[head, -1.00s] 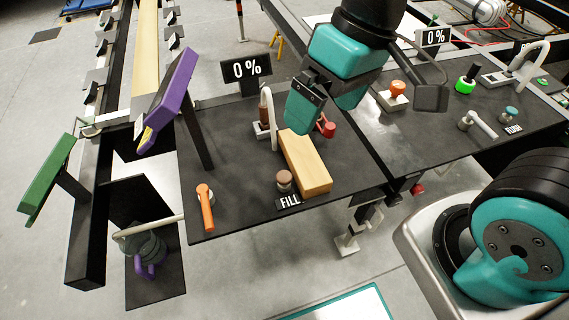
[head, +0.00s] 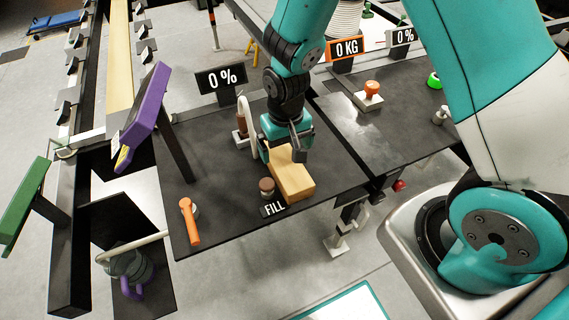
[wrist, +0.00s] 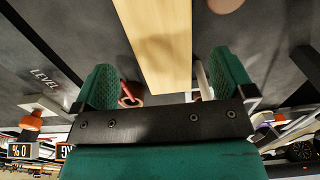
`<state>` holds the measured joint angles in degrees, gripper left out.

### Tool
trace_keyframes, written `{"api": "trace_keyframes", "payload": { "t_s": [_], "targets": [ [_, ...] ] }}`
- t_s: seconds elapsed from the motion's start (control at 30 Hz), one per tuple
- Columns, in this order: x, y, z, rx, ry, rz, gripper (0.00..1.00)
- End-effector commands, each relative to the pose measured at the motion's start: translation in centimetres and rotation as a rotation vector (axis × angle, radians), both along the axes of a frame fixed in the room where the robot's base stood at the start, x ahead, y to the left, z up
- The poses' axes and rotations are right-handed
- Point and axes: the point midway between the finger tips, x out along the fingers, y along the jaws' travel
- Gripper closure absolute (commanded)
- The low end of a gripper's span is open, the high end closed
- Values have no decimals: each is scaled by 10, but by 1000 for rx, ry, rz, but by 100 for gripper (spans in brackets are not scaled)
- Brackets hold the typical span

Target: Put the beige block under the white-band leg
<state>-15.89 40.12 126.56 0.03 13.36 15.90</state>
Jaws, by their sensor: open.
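The beige block (head: 292,183) lies flat on the dark table, just behind and right of the FILL label. My gripper (head: 284,152) is open and points down at the block's far end, hiding that end in the head view. In the wrist view, the block (wrist: 158,42) runs between the two green fingers (wrist: 164,82), with a gap on either side. A leg with a pale foot (head: 338,243) stands below the table's front right corner. I cannot tell whether its pale part is the white band.
A brown knob (head: 267,187) stands close left of the block. A white curved pipe (head: 246,118) rises behind it. An orange lever (head: 189,221) is at the table's front left. A red handle (wrist: 130,96) is near the left finger.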

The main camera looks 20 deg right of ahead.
Motion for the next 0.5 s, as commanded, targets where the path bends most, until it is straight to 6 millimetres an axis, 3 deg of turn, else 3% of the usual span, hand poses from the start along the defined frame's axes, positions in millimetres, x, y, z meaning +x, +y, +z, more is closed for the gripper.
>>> {"api": "trace_keyframes", "payload": {
  "t_s": [0.27,0.5],
  "targets": [
    [0,0,-23,0,1,0,0],
    [3,1,-56,0,4,0,0]
  ]
}}
